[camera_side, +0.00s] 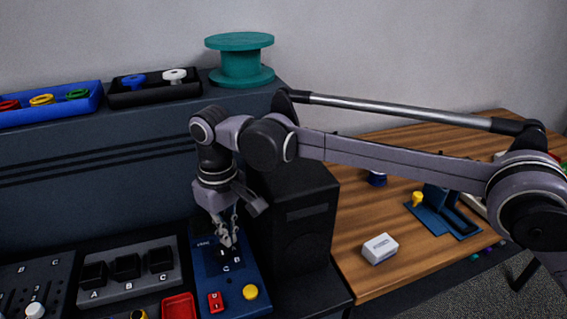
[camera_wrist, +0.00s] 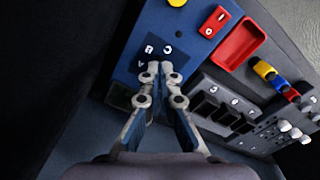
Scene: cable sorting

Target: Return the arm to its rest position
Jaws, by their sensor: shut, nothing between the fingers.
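My gripper (camera_side: 226,243) is pointing down over the blue control panel (camera_side: 258,309) in the side view. Its fingers are together with nothing between them. In the wrist view the fingertips of my gripper (camera_wrist: 165,73) cover part of the blue panel (camera_wrist: 185,40), beside its letters A, B and C. I cannot tell whether the tips touch the panel. My arm reaches in from the right of the side view, with its wrist bent downward.
A red switch (camera_side: 215,302) and yellow button (camera_side: 250,292) sit on the panel. A black box (camera_side: 305,225) stands close right of my gripper. A teal spool (camera_side: 240,60) is on the shelf behind. A white box (camera_side: 380,248) lies on the wooden table (camera_side: 365,285).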

